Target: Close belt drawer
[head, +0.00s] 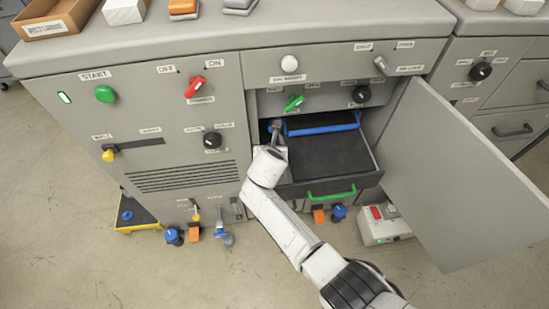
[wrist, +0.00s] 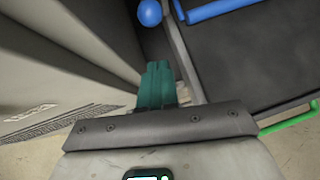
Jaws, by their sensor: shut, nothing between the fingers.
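The belt drawer (head: 325,158) is pulled out of the grey cabinet, with a dark flat inside and a green handle (head: 331,194) on its front. In the wrist view the drawer's dark floor (wrist: 255,55) fills the right side and the green handle (wrist: 290,121) shows at the right edge. My gripper (wrist: 157,72) has its teal fingers together and empty, beside the drawer's left side wall. I cannot tell whether they touch it. In the head view my wrist covers the drawer's front left corner.
A grey door (head: 465,165) stands swung open to the right of the drawer. A blue ball-shaped knob (wrist: 149,12) is just ahead of my fingers. Below stand a grey box with a red switch (head: 385,225) and several small blue and orange items. The front floor is clear.

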